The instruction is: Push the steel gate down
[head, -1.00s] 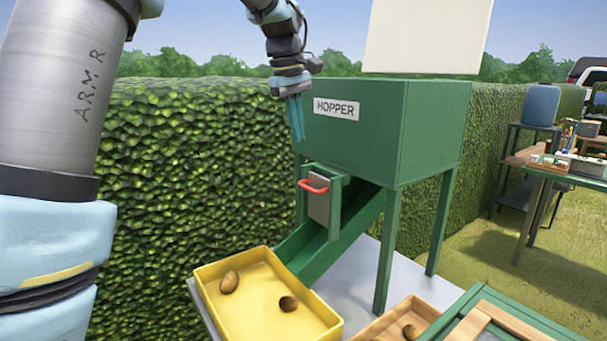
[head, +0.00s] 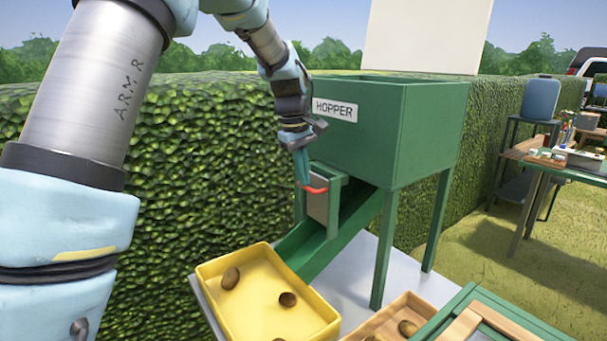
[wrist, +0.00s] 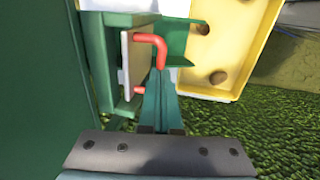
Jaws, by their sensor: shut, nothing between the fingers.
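The steel gate (head: 319,205) is a grey plate with a red handle (head: 314,189), set in a green frame at the mouth of the hopper's chute. My gripper (head: 304,182) points down, its teal fingers shut and empty, with the tips close to the left end of the red handle. In the wrist view the gate (wrist: 127,60) shows nearly edge-on, and the handle (wrist: 152,42) sticks out just beyond my fingertips (wrist: 160,80). I cannot tell whether the fingers touch the handle.
The green hopper (head: 420,130) stands on legs behind the gate. A green chute (head: 300,245) slopes to a yellow tray (head: 265,317) holding several potatoes. A wooden box (head: 385,320) is to its right. A hedge (head: 190,180) runs behind, and a work table (head: 560,165) stands far right.

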